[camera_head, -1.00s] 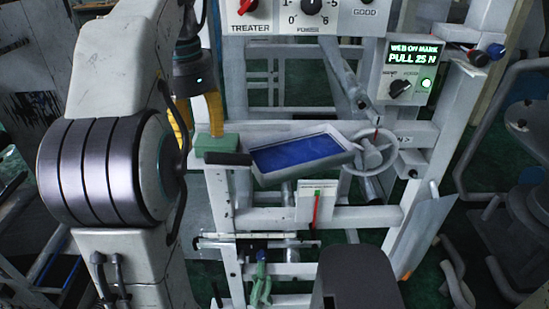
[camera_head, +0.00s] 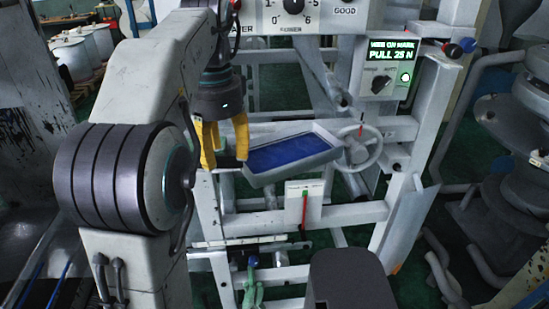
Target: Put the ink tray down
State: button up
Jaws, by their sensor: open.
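The ink tray (camera_head: 292,152) is a shallow grey tray with dark blue ink in it. It sits on the white frame in the middle of the view, slightly turned, left of the handwheel. My gripper (camera_head: 224,164) has yellow fingers that point down and stand apart. It is just left of the tray's left end, with its right finger close to the tray. I cannot tell whether that finger touches it. The tray's dark handle is not visible; the fingers cover that area.
A handwheel (camera_head: 362,150) stands right beside the tray. A control panel (camera_head: 310,15) is above, and a lit display box (camera_head: 390,68) reads PULL 25 N. A red-marked gauge (camera_head: 304,200) is below the tray. White frame bars surround the tray.

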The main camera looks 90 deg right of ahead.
jog(key=shift+f, duration=1.15)
jog(key=shift+f, duration=0.15)
grip_shut()
